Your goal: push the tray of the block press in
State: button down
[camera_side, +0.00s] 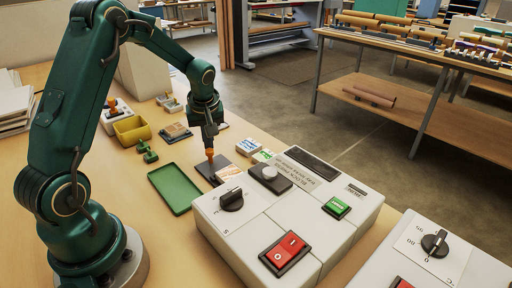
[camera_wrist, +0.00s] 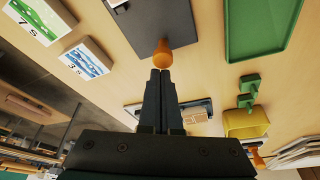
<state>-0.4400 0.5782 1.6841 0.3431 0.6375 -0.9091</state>
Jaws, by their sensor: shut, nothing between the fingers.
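The block press (camera_side: 290,205) is a white box with a dial, a red switch and a green button. Its dark flat tray (camera_side: 205,169) sticks out of the side toward my arm, with a printed pale block (camera_side: 229,172) on it. An orange knob (camera_side: 210,155) stands at the tray's outer edge. My gripper (camera_side: 209,146) points down, its fingers shut and empty, right by the knob. In the wrist view the fingertips (camera_wrist: 160,72) are close to the orange knob (camera_wrist: 162,53) at the edge of the dark tray (camera_wrist: 150,20). I cannot tell whether they touch.
A green tray (camera_side: 174,188) lies beside the press tray. Two printed cards (camera_side: 247,147) lie on its other side. A yellow bin (camera_side: 132,130), a green dumbbell-shaped piece (camera_side: 147,151) and a block on a dark plate (camera_side: 175,132) stand behind. Another white machine is at the lower right.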

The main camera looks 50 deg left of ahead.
aim_at(237, 172)
jog(key=d, duration=1.2)
jog(key=shift+d, duration=0.15)
